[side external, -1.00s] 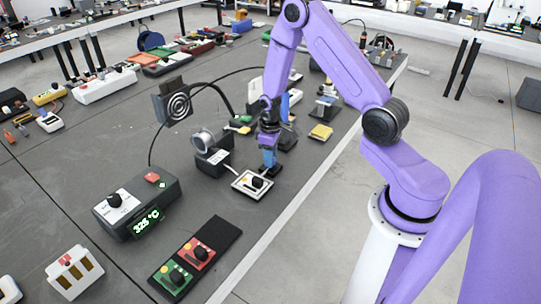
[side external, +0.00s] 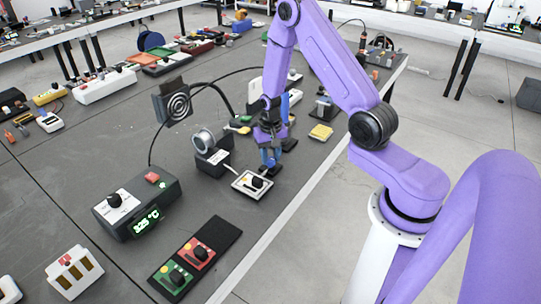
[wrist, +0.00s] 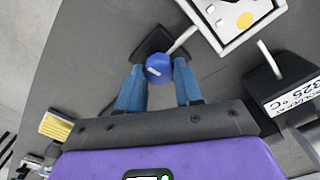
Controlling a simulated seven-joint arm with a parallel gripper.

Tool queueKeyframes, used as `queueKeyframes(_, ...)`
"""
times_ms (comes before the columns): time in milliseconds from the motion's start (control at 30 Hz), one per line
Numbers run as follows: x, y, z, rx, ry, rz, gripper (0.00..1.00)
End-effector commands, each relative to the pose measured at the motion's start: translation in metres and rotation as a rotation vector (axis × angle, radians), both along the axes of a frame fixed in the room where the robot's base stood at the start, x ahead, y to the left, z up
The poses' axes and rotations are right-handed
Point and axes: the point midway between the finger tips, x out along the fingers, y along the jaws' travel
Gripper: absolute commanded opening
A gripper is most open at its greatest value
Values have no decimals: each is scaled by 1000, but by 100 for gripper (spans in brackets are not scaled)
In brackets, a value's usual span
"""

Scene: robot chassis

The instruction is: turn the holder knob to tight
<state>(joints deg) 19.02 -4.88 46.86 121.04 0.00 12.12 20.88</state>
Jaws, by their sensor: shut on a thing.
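The holder knob is a round blue knob (wrist: 158,68) with a pale mark on its top. In the wrist view it sits at a black base (wrist: 152,42), with a pale rod beside it running up and right. My gripper (wrist: 159,67) has its two blue fingers on either side of the knob, shut on it.
A black box with a silver spool (side external: 203,140) is to the left. A yellow sponge (side external: 320,132) lies to the right. The soldering station (side external: 165,192) and a red-green panel (side external: 201,252) stand nearer the camera.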

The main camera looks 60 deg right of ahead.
Motion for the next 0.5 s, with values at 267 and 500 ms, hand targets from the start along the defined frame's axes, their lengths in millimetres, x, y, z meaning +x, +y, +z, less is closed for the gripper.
queueKeyframes(267,1,0,1,0,-2,-138,4)
queueKeyframes(500,1,0,1,0,-2,-184,4)
